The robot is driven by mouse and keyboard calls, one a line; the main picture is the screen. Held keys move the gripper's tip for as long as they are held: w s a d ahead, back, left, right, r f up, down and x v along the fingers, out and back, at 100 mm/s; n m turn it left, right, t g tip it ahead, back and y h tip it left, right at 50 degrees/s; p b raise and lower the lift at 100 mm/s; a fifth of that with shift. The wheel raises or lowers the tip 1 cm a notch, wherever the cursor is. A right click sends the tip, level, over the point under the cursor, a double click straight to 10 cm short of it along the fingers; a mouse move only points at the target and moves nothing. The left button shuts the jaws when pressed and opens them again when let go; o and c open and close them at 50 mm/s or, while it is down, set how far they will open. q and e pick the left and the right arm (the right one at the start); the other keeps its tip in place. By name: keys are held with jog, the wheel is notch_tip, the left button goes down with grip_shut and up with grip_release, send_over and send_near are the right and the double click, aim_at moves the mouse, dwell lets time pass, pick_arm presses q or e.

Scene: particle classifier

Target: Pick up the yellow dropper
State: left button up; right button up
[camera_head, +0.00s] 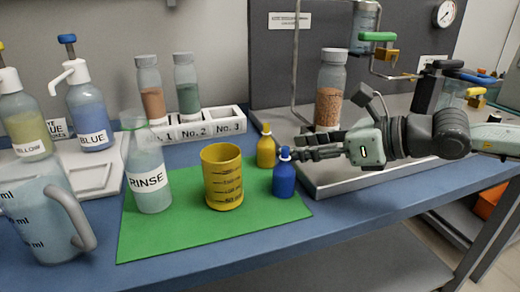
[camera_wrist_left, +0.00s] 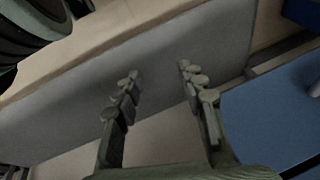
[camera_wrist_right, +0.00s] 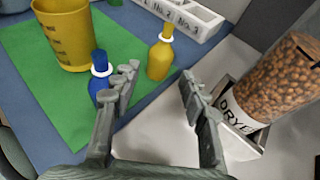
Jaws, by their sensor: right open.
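The yellow dropper (camera_head: 266,152) stands upright near the back right edge of the green mat (camera_head: 190,230), just behind the blue dropper (camera_head: 284,180). In the right wrist view, the yellow dropper (camera_wrist_right: 160,60) shows ahead, roughly between my right fingertips. The blue dropper (camera_wrist_right: 99,76) is beside the left finger there. My right gripper (camera_head: 297,152) is open and empty, reaching in from the right close to both droppers. My left gripper (camera_wrist_left: 158,70) is open and empty in the left wrist view, away from the mat. It is not in the head view.
A yellow beaker (camera_head: 222,178) and a RINSE bottle (camera_head: 148,175) stand on the mat. Behind is a white numbered rack (camera_head: 225,122) with jars. A jar of brown granules (camera_head: 330,90) stands on the grey tray (camera_head: 340,180) behind my right gripper. A measuring jug (camera_head: 40,215) stands left.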

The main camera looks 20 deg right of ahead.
aim_at(274, 147)
jog(key=shift+x, duration=1.05)
jog(key=p+x, duration=0.1)
jog(key=x, duration=0.3)
jog(key=shift+r, duration=0.2)
pick_arm(q)
jog(key=x, duration=0.3)
jog(key=shift+w+d+f, duration=0.1)
jog(key=shift+d+f, duration=0.1)
jog(key=shift+d, duration=0.05)
pick_arm(e)
jog(key=shift+w+a+f, duration=0.25)
jog(key=shift+w, duration=0.05)
jog(key=c, duration=1)
jog(key=shift+o, duration=0.2)
pick_arm(q)
jog(key=shift+r, duration=0.1)
pick_arm(e)
jog(key=shift+r, duration=0.25)
